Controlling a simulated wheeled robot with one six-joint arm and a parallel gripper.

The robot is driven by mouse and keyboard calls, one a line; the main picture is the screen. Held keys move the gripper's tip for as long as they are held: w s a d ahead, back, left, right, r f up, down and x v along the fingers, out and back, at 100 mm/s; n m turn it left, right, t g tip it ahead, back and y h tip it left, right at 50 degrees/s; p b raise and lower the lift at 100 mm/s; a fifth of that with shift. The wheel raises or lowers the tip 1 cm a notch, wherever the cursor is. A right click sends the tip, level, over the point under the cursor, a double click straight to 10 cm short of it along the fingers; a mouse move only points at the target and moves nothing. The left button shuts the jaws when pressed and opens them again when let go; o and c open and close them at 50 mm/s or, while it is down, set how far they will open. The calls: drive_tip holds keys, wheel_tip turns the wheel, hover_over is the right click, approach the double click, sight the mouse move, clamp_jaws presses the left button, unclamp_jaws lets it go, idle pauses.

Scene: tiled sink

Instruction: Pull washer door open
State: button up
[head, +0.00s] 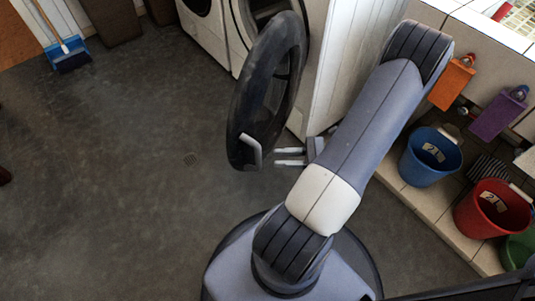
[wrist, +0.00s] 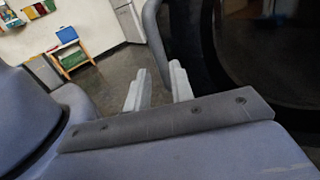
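The washer (head: 232,45) is white and stands at the top of the head view. Its round dark door (head: 268,95) is swung well out from the front. A light grey handle (head: 250,150) sits on the door's lower edge. My gripper (head: 277,157) is right of the handle, its fingers pointing at it with a small gap.
A blue bucket (head: 430,157) and a red bucket (head: 490,208) stand on the tiled ledge at right, below orange and purple hanging items. The grey floor (head: 120,170) left of the door is clear. A blue dustpan (head: 68,55) lies at the top left.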

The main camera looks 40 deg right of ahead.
sight(257, 158)
drive_tip(key=v, duration=0.3)
drive_tip(key=shift+s+d, duration=0.2)
drive_tip(key=shift+s, duration=0.05)
drive_tip(key=b+x, duration=0.2)
drive_tip(key=x, duration=0.9)
drive_tip(key=shift+w, duration=0.1)
drive_tip(key=shift+a, duration=0.1)
